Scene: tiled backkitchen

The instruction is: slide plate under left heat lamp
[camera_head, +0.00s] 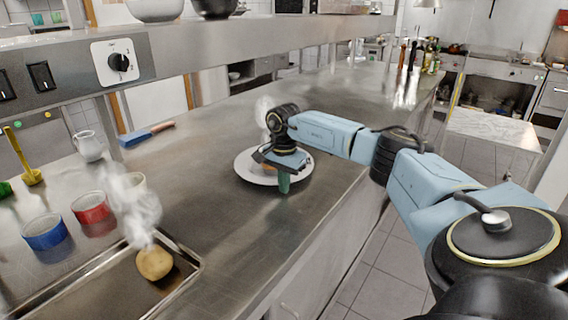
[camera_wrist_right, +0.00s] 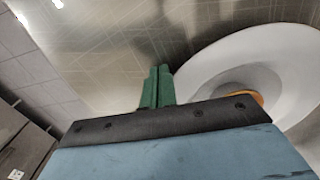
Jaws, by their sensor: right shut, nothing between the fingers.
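The white plate (camera_head: 244,171) lies on the steel counter, with food largely hidden behind my right gripper. The plate also shows at the right of the right wrist view (camera_wrist_right: 215,66), where an orange-brown bit of food (camera_wrist_right: 257,97) peeks over the gripper body. My right gripper (camera_head: 284,183) is shut and empty, with its green fingers pointing down at the plate's near rim. In the right wrist view the closed fingers (camera_wrist_right: 157,86) are beside the rim; I cannot tell if they touch it. My left gripper is out of view. No heat lamp is clearly visible.
A steel tray (camera_head: 187,257) with a steaming round food item (camera_head: 154,263) stands front left. An overhead shelf carries a knob panel (camera_head: 116,62). Counter left of the plate is clear.

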